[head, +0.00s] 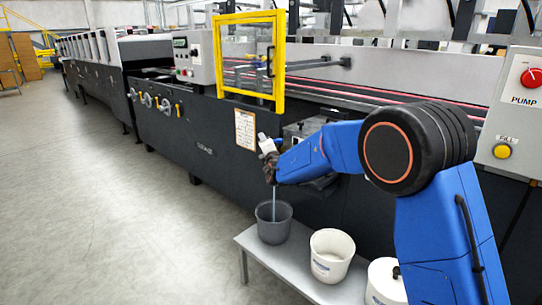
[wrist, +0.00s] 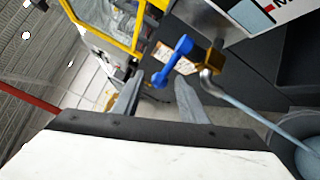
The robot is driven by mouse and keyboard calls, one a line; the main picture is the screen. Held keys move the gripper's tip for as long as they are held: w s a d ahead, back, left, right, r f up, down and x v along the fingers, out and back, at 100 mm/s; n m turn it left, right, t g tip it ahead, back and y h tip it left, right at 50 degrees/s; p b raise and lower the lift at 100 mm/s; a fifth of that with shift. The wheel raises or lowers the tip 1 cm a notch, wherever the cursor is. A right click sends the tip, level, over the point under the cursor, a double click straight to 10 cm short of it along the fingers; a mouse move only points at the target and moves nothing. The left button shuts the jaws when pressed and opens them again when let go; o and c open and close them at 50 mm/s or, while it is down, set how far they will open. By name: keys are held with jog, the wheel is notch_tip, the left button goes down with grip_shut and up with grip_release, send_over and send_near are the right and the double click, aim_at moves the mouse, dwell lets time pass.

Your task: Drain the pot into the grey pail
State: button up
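The grey pail (head: 274,226) stands on a low grey bench under the pot's outlet. A thin blue-grey stream (head: 274,199) runs down into it. In the wrist view, the stream leaves a bent metal spout by a brass valve (wrist: 207,61) with a blue lever (wrist: 172,62). The pail's rim (wrist: 286,126) and the blue-grey liquid in it show at the lower right. The pot (head: 302,131) is mostly hidden behind my arm in the head view. My gripper (wrist: 158,84) is open, its fingers apart, with the lever's near end between or just beyond the tips; contact cannot be told.
A white pail (head: 331,262) and a lidded white bucket (head: 386,284) stand on the bench (head: 256,254) right of the grey pail. A yellow-framed guard (head: 249,62) stands on the machine. A pump panel (head: 517,112) is at right. Floor at left is clear.

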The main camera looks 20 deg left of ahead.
jog(key=v, duration=1.5)
jog(key=shift+s+f, duration=0.1)
